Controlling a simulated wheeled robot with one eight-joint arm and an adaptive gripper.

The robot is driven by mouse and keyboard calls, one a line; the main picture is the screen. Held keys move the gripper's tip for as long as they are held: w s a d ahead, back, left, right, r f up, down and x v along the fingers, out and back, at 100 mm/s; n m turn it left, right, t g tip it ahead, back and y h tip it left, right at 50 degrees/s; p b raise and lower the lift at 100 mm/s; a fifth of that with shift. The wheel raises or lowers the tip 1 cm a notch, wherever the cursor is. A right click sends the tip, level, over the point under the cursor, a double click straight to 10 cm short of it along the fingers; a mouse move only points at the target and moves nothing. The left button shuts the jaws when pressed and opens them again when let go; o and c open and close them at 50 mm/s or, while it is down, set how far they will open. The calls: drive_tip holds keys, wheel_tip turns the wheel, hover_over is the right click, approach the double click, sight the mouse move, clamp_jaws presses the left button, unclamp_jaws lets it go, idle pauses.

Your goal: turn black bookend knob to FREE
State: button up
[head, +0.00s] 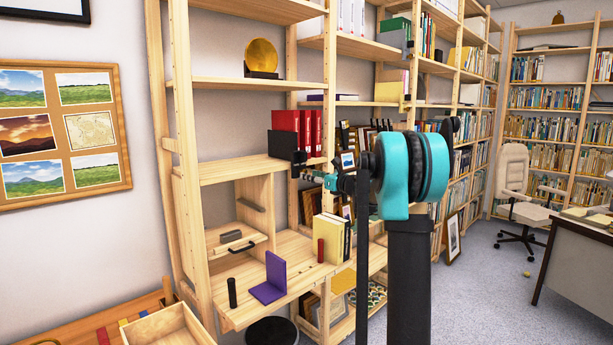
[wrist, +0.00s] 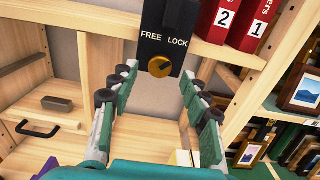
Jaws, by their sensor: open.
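The black bookend (wrist: 166,30) stands at the top middle of the wrist view, with FREE printed at left and LOCK at right. Its round brass-coloured knob (wrist: 160,66) sits below and between the two words. I cannot clearly tell which word the knob points to. My gripper (wrist: 160,72) is open and empty, one finger on each side of the knob in the picture. I cannot tell whether the fingertips reach it in depth. In the head view the black bookend (head: 282,145) stands on a shelf beside red binders, and my gripper (head: 301,168) is close in front of it.
Red binders (wrist: 254,22) stand right of the bookend. Below are an open-fronted wooden cubby with a black handle (wrist: 38,129), a purple bookend (head: 270,279) and yellow books (head: 330,238). Shelf uprights stand on both sides; framed pictures (wrist: 304,88) are at right.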

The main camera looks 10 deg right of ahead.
drive_tip(key=x, duration=0.3)
drive_tip(key=shift+w, duration=0.1)
clamp_jaws()
idle(0.4)
